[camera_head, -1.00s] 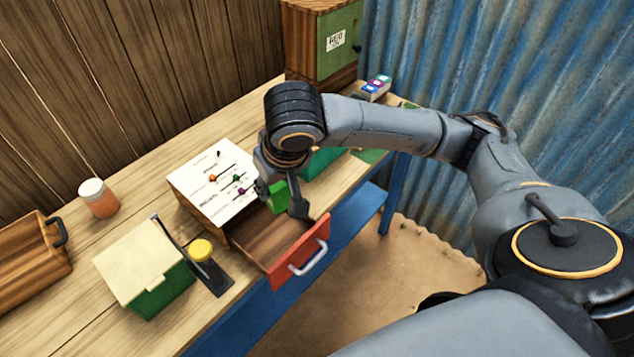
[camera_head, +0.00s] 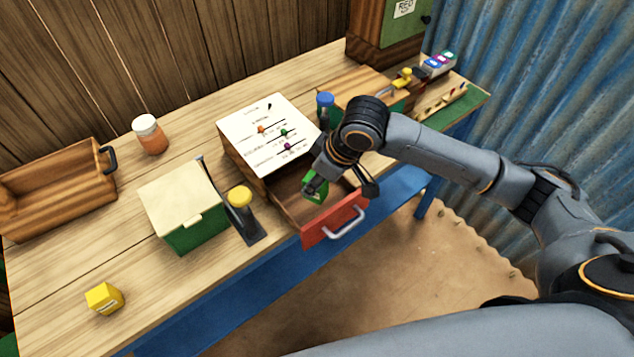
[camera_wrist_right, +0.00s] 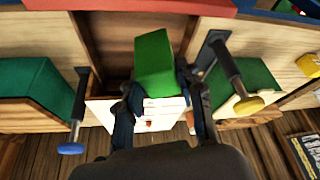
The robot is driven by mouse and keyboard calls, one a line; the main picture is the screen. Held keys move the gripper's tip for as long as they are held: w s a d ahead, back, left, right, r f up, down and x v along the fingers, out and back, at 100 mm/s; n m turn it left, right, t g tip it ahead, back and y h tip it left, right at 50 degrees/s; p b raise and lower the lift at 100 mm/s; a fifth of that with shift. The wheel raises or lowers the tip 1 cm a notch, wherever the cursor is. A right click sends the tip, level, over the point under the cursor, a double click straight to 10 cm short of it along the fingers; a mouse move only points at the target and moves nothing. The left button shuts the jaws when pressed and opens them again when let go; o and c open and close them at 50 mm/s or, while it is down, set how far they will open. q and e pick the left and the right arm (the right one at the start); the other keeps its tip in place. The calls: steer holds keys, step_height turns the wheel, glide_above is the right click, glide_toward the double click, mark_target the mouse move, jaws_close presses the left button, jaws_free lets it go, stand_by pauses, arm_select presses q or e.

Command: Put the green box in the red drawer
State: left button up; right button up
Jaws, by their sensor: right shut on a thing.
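The red drawer (camera_head: 333,222) is pulled out of a wooden cabinet with a white sheet on top (camera_head: 268,133). The green box (camera_head: 316,188) is over the drawer's open inside. In the right wrist view the green box (camera_wrist_right: 154,62) sits tilted between the two dark fingers. My right gripper (camera_head: 324,186) is shut on it. Whether the box touches the drawer floor cannot be told. My left gripper is not in view.
A green box with a cream lid (camera_head: 182,205) and a yellow-knobbed lever (camera_head: 241,205) stand left of the drawer. A blue-knobbed lever (camera_head: 325,105) is to its right. A yellow block (camera_head: 104,298), a jar (camera_head: 150,135) and a wooden tray (camera_head: 55,192) are further left.

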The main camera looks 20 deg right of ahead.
steer(key=w+f, duration=0.1)
steer(key=w+d+f, duration=0.1)
steer(key=f, duration=0.1)
steer(key=shift+w+f, duration=0.25)
steer(key=shift+w, duration=0.15)
step_height(320, 180, down, 2)
steer(key=shift+f+p, duration=0.1)
steer(key=shift+p, duration=0.75)
steer(key=shift+f, duration=0.55)
steer(key=o, duration=1.2)
steer(key=shift+f, duration=0.1)
steer(key=b+v, duration=0.1)
steer(key=v, duration=1.1)
